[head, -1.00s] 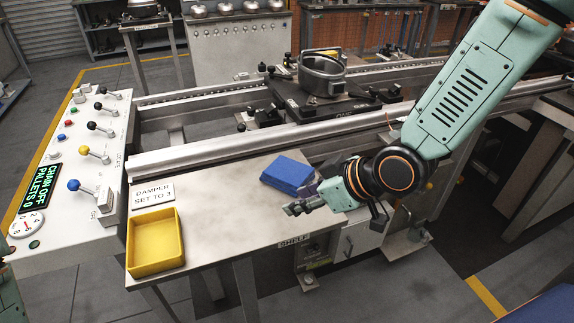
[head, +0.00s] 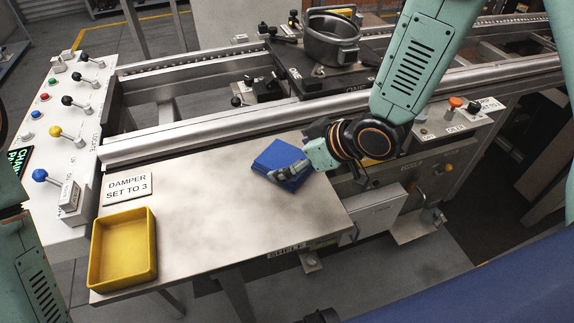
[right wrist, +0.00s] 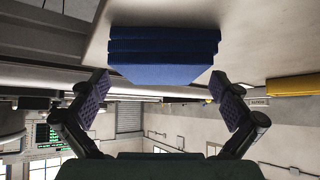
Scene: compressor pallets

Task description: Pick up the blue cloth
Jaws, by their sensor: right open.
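The blue cloth (head: 279,160) lies folded in a flat stack on the metal shelf (head: 215,215), near its right end. My right gripper (head: 290,173) is at the cloth's right front edge in the head view. In the right wrist view the folded cloth (right wrist: 163,50) shows its stacked layers ahead of the gripper (right wrist: 162,98). The two fingers are spread wide, one on each side, with nothing between them. I cannot tell whether a finger touches the cloth. My left arm shows at the left edge of the head view, but its gripper is out of sight.
A yellow tray (head: 122,285) stands at the shelf's left front. A sign reading "DAMPER SET TO 3" (head: 127,187) lies behind it. A lever panel (head: 75,130) is at the left. A rail (head: 230,127) runs behind the shelf. The shelf's middle is clear.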

